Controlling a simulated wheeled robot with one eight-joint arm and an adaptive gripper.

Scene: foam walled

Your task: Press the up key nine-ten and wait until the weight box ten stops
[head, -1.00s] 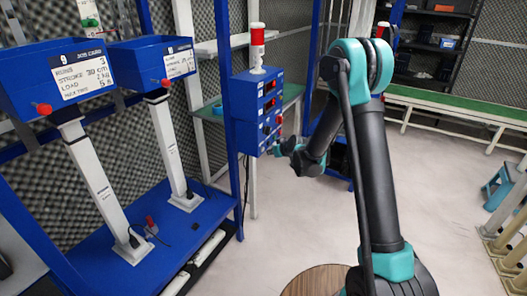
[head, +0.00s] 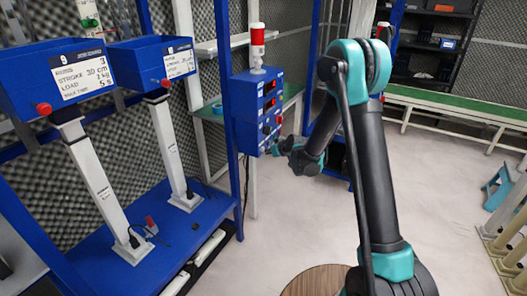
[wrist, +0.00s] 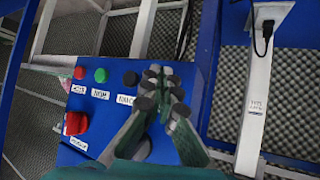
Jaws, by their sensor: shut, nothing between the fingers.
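A blue control box (head: 258,112) with small displays and several keys hangs on a blue post. In the wrist view its panel (wrist: 62,156) shows a red key (wrist: 79,73), a green key (wrist: 101,75) and a black key (wrist: 130,79), with white labels below. The labels are too small to read, so I cannot tell which is the up key nine-ten. My gripper (wrist: 164,84) is shut and empty over the panel, right of the black key; it hides what lies beneath. Two blue boxes (head: 48,72) (head: 150,60) top white columns; I cannot tell which is weight box ten.
A red-and-white signal light (head: 257,45) stands on the control box. A larger red button (wrist: 76,123) is on the panel. A blue base (head: 160,250) carries the columns.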

